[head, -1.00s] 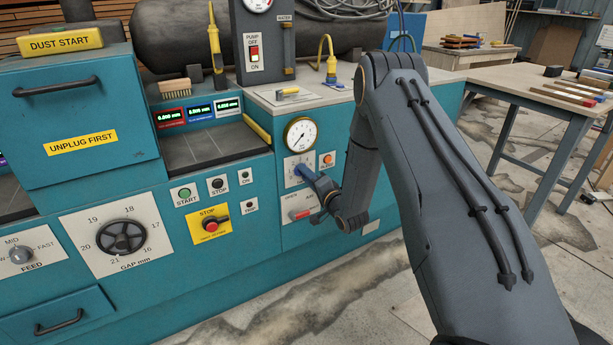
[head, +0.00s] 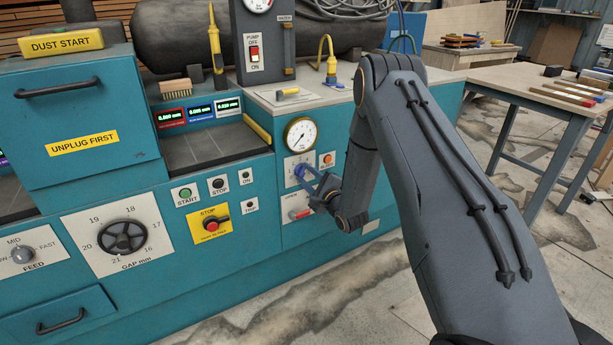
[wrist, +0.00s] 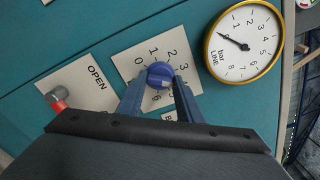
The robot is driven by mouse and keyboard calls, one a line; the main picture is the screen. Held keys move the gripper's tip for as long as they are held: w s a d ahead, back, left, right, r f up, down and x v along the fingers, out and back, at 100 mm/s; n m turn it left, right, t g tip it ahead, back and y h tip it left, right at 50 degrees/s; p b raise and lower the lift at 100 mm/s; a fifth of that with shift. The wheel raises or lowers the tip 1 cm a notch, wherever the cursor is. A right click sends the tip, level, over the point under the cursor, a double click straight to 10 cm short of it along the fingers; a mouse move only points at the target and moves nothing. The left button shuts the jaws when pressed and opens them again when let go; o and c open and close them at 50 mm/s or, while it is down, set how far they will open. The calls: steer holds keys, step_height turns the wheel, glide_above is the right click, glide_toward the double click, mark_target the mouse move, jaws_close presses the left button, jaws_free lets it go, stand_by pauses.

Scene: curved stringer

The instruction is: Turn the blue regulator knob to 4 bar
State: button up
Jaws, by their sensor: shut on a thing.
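The blue regulator knob (wrist: 160,74) sits on a white plate with a number scale that includes 0, 1, 2, 3 and 6. In the head view the knob (head: 299,170) is partly covered by my gripper (head: 308,178). In the wrist view the two fingers of my gripper (wrist: 160,82) lie on either side of the knob, shut on it. I cannot clearly tell which number its pointer faces. The round line pressure gauge (wrist: 244,42) is beside the plate; its needle points to the left in the wrist view, near the low end of the scale.
A red-ended lever (wrist: 59,105) on the OPEN plate is close to my gripper. An orange button (head: 327,160) is right of the knob. A yellow stop panel (head: 209,225) is further left. The floor in front of the cabinet is clear.

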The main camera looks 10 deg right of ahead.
steer(key=shift+d+m, duration=0.1)
steer(key=shift+m, duration=0.6)
steer(key=o, duration=1.1)
steer(key=shift+v, duration=3.9)
